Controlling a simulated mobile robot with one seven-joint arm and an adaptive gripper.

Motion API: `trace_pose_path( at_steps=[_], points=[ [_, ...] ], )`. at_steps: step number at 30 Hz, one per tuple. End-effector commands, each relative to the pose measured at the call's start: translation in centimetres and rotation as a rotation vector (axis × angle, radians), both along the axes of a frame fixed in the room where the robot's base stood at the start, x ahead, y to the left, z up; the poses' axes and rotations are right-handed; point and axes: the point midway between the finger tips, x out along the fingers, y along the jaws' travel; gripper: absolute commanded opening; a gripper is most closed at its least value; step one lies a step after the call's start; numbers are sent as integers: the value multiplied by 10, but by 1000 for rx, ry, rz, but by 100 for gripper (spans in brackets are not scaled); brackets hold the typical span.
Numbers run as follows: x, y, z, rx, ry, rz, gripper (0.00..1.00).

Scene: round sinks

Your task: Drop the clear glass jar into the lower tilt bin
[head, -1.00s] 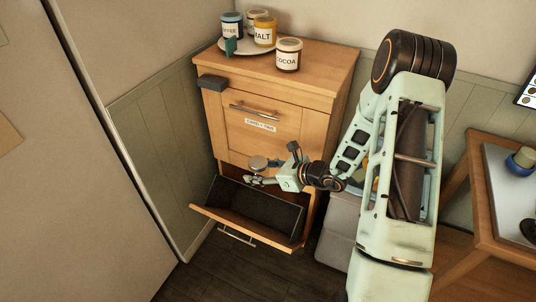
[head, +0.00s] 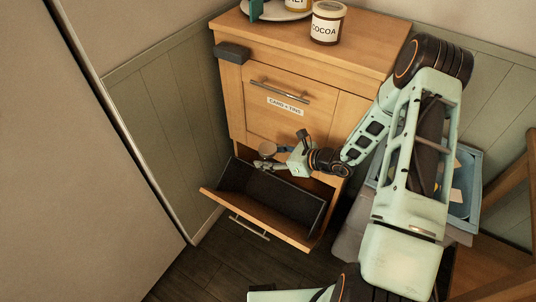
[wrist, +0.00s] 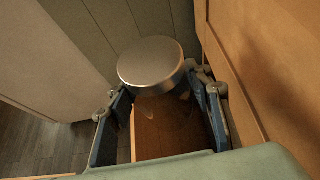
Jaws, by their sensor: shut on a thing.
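The clear glass jar shows mainly as a round metallic lid (wrist: 150,64) in the wrist view, with its glass body barely visible below. My gripper (head: 266,160) is shut on the jar, a finger at each side. In the head view the jar (head: 268,148) is small, held lid up above the back part of the lower tilt bin. The lower tilt bin (head: 258,230) is tipped open, its wooden front leaning out and its dark inside empty. In the wrist view brown wood shows beneath the jar.
Above the bin is a closed upper front (head: 270,115) labelled "CANS + TINS", with a bar handle. A cocoa jar (head: 327,25) and a tray (head: 280,14) stand on the cabinet top. A grey-blue crate (head: 465,185) is at the right. A pale panel stands at the left.

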Motion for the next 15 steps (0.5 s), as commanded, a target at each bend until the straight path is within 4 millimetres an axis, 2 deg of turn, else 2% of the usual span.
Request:
trace_pose_path(
  at_steps=[1, 15],
  points=[
    [0, 0, -11, 1, -1, 0, 17],
    [0, 1, -67, 2, -1, 0, 17]
  ],
)
